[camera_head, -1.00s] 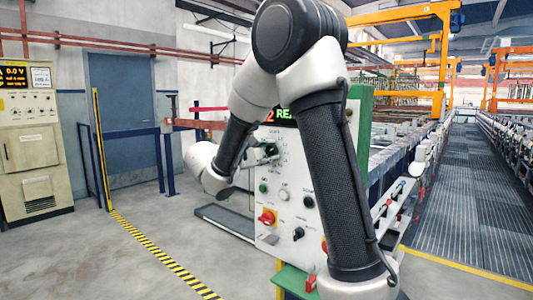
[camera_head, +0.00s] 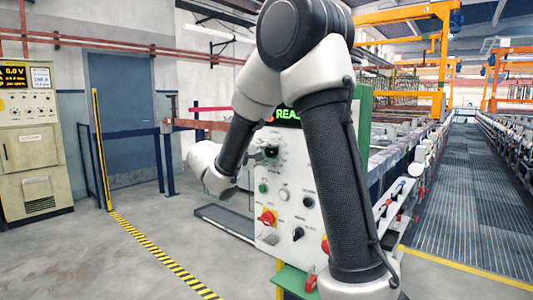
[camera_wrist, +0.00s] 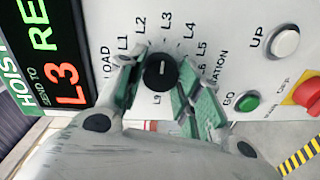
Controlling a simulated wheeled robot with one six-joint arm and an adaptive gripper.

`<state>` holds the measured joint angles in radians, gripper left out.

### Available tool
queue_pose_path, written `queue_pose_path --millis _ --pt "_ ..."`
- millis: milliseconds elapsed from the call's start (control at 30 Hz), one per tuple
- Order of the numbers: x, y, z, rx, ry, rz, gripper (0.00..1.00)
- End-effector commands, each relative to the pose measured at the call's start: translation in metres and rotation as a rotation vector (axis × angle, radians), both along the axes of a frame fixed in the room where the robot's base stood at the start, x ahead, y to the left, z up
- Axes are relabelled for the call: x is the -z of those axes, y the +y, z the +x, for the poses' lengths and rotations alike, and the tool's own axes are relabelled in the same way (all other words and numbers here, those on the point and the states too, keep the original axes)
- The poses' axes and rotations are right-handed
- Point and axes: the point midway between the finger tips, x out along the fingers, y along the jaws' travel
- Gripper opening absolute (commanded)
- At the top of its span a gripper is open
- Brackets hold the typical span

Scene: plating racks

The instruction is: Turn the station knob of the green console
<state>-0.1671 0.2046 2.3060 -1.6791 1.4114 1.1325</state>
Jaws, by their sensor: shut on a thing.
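The green console (camera_head: 365,122) stands in the middle of the head view, with a white control panel partly hidden by my arm. The black station knob (camera_wrist: 161,72) is in the upper middle of the wrist view, ringed by the labels LOAD, L1 to L6 and STATION. Its white mark points up, near L3. My gripper (camera_wrist: 158,80) is shut on the knob, with one green-padded finger on each side. In the head view the knob (camera_head: 270,151) is partly hidden by my gripper.
A beige cabinet (camera_head: 30,150) stands at the far left. Open floor lies left of the console.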

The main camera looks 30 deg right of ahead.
Motion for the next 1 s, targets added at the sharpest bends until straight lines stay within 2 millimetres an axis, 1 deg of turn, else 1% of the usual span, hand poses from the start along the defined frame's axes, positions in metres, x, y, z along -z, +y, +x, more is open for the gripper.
queue_pose_path --millis 433,467,500,567,867,967,1000 --pt "0.001 0.000 -0.001 0.001 -0.004 0.004 0.11" --pt "0.001 0.000 -0.001 0.001 -0.004 0.004 0.40" --pt "0.001 0.000 -0.001 0.001 -0.004 0.004 0.47" --pt "0.001 0.000 -0.001 0.001 -0.004 0.003 0.57" --pt "0.001 0.001 0.000 0.000 -0.005 0.003 0.57" --pt "0.000 0.007 -0.002 -0.002 -0.006 0.002 0.57" --pt "0.000 0.012 -0.004 -0.003 -0.006 0.002 0.57"
